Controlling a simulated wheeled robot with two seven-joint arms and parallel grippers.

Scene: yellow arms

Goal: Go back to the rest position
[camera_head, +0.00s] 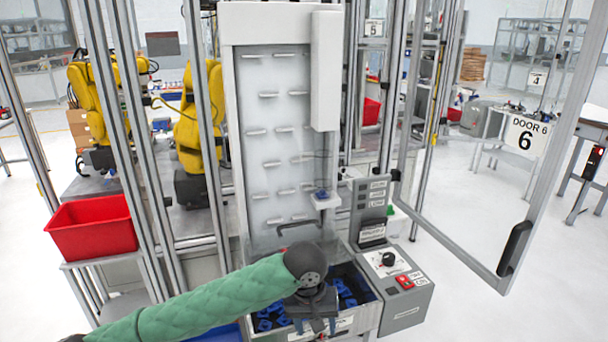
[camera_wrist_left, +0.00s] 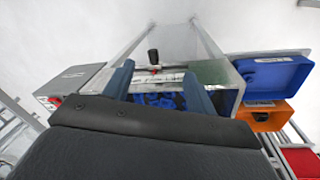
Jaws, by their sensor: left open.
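My left arm, in a green sleeve, reaches in from the lower left of the head view. Its gripper (camera_head: 315,327) points down over a grey metal bin (camera_head: 372,312) holding several small blue parts (camera_head: 347,292). In the left wrist view the two fingers of the left gripper (camera_wrist_left: 158,70) are spread apart. Nothing is held between them, and the blue parts (camera_wrist_left: 160,100) show below in the bin. How far the fingertips are above the parts is hard to tell. My right gripper is in neither view.
A tall white pegged panel (camera_head: 278,140) stands behind the bin. A control box (camera_head: 395,285) with a black knob and red button adjoins its right. An open framed door (camera_head: 525,140) stands at right. A red bin (camera_head: 92,228) sits at left; blue (camera_wrist_left: 270,72) and orange (camera_wrist_left: 268,117) bins are beside the gripper.

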